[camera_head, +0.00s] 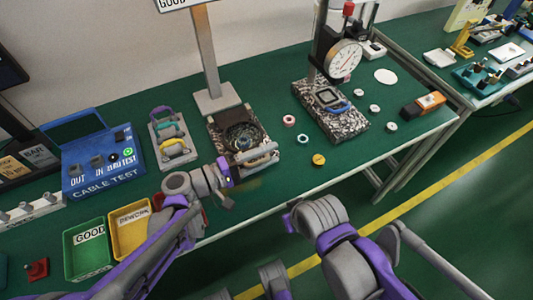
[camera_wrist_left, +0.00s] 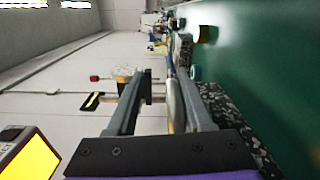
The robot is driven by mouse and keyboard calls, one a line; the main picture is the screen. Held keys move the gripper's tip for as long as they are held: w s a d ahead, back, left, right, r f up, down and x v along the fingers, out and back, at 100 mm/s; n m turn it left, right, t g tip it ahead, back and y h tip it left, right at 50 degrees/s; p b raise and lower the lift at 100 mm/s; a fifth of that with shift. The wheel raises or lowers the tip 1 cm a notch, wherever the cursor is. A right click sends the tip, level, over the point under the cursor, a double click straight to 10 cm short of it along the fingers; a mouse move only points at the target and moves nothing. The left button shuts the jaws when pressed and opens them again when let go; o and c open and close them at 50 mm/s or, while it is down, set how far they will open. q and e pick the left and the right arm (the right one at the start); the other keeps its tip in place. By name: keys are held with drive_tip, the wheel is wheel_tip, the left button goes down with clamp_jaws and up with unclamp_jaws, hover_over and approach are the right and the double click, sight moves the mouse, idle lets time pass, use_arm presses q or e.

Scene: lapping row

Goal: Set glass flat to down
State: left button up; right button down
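My left gripper (camera_head: 258,157) is at the front edge of a speckled plate (camera_head: 222,124) that carries a dark round piece (camera_head: 241,136). In the left wrist view the two grey fingers (camera_wrist_left: 160,98) stand apart, with the wall visible between them. A thin pale silvery shape (camera_wrist_left: 174,100), perhaps the glass flat seen edge-on, shows close to the finger nearer the table. I cannot tell whether they touch. The glass flat is not clearly made out in the head view. My right arm is at the lower right; its gripper is not visible.
A dial gauge (camera_head: 344,60) stands on a second speckled base (camera_head: 350,121). Small rings and a yellow cap (camera_head: 319,159) lie between. A rack (camera_head: 168,150), a blue test box (camera_head: 100,165), a green bin (camera_head: 86,257) and a yellow bin (camera_head: 129,227) are left. An orange-black box (camera_head: 424,104) is right.

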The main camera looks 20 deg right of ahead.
use_arm(q)
drive_tip(key=shift+a, duration=0.1)
drive_tip(key=a, duration=1)
drive_tip(key=shift+s+a, duration=0.2)
drive_tip(key=shift+a, duration=0.15)
drive_tip(key=shift+s, duration=0.1)
